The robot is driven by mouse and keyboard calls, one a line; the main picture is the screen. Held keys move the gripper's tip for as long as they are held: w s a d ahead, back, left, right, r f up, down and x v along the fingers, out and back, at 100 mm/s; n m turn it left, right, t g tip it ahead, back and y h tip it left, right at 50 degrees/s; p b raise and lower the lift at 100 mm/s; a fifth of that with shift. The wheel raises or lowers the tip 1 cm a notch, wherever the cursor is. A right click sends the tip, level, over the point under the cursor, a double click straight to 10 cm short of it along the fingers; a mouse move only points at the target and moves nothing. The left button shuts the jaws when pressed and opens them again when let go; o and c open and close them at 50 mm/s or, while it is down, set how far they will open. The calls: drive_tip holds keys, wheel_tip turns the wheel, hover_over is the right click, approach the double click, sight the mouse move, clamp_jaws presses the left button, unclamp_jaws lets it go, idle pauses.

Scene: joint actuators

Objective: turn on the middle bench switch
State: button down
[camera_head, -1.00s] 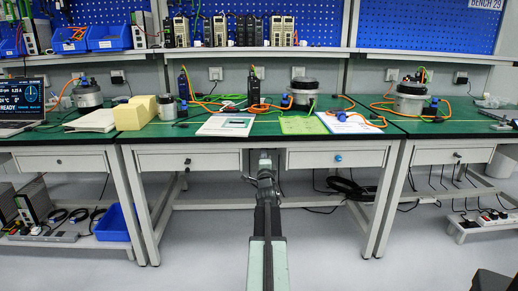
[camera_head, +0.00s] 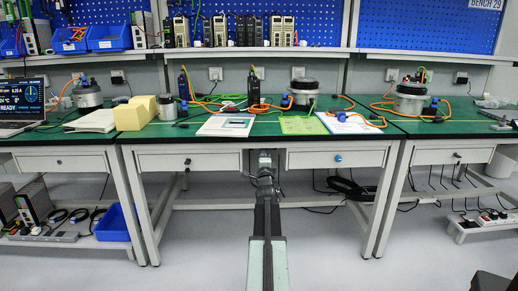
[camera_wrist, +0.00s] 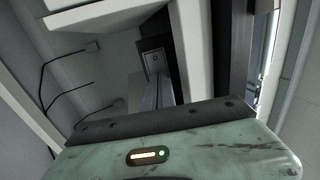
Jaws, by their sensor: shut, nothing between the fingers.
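My gripper (camera_head: 265,156) is shut and empty in the head view, in the gap between the two drawers of the middle bench (camera_head: 232,161), under the green top. In the wrist view the shut fingers (camera_wrist: 155,62) point away above the pale green gripper body. I cannot tell for sure which part is the middle bench switch. A blue knob (camera_head: 338,158) is on the drawer right of my gripper, and a small dark knob (camera_head: 188,161) is on the drawer to its left. Wall plates (camera_head: 215,73) show behind the bench.
A blue bin (camera_head: 117,223) is on the lower shelf at left. A power strip (camera_head: 495,218) lies low at right. The floor beside my arm is clear.

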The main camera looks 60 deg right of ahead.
drive_tip(key=shift+w+d+r, duration=0.1)
drive_tip(key=shift+w+d, duration=0.05)
drive_tip(key=shift+d, duration=0.1)
drive_tip(key=shift+a, duration=0.1)
drive_tip(key=b+v, duration=0.2)
drive_tip(key=v, duration=0.7)
idle(0.4)
